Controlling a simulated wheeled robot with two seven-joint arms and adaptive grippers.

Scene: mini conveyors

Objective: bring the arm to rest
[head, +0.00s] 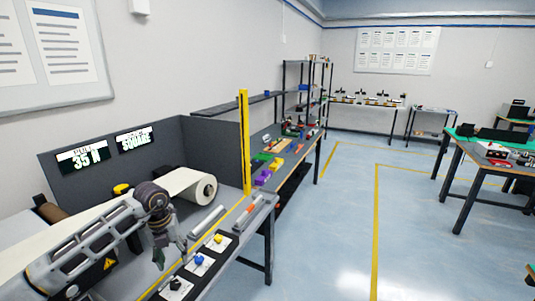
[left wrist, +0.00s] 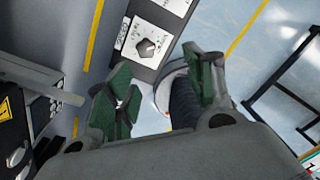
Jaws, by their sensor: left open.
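My left gripper (head: 170,257) hangs at the end of my left arm, fingers pointing down, near the front edge of the conveyor bench. It is open, with nothing seen between its fingertips. In the left wrist view its two green-padded fingers (left wrist: 160,82) stand apart. A black knob (left wrist: 146,47) on a white plate shows beyond them. In the head view the control strip beside the gripper carries a black knob (head: 175,284), a blue knob (head: 199,260) and a yellow knob (head: 218,239). My right gripper is not in view.
A pale belt roll (head: 209,190) lies behind the gripper, before a grey panel with two lit displays (head: 82,159). A yellow post (head: 245,140) rises at the bench's far end. Another bench with coloured parts (head: 264,176) follows. The floor (head: 330,230) to the right is clear.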

